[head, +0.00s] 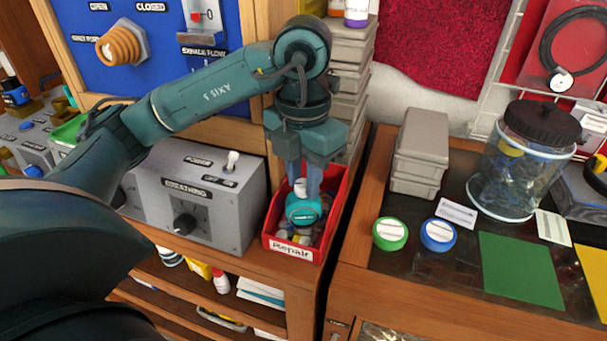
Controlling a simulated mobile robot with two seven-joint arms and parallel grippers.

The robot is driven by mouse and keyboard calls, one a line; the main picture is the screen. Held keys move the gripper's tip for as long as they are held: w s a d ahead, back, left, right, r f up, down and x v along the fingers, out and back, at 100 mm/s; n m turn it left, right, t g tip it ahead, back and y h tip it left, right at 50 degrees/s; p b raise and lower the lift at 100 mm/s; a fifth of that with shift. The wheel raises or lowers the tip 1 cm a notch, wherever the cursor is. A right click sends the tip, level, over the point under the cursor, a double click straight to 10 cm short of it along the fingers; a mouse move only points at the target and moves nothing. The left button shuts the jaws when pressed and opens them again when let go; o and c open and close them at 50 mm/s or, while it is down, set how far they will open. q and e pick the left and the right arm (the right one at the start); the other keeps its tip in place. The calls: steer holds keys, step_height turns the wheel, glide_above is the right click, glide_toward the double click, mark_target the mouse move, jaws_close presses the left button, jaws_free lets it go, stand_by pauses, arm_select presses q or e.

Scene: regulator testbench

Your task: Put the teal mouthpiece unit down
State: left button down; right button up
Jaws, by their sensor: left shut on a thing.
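The teal mouthpiece unit (304,210) is a round teal piece with a white part on top. It shows in the head view inside or just above the red bin labelled Repair (341,208). My left gripper (303,184) points down over the bin and is shut on the unit at its white top part. Other small parts lie in the bin below the unit. I cannot tell whether the unit touches them. My right gripper is not in view.
A grey breathing box (216,188) stands left of the bin. Stacked grey cases (419,150), a green disc (390,234), a blue disc (438,235) and a large jar (518,170) stand on the right bench. A green mat (521,270) lies in front of the jar.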

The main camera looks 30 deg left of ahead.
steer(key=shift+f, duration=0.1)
arm_select(q)
steer(key=shift+f, duration=0.2)
steer(key=c, duration=1.2)
jaws_free()
steer(key=shift+r, duration=0.6)
step_height(320, 180, up, 11)
steer(key=p, duration=0.3)
steer(key=shift+r, duration=0.15)
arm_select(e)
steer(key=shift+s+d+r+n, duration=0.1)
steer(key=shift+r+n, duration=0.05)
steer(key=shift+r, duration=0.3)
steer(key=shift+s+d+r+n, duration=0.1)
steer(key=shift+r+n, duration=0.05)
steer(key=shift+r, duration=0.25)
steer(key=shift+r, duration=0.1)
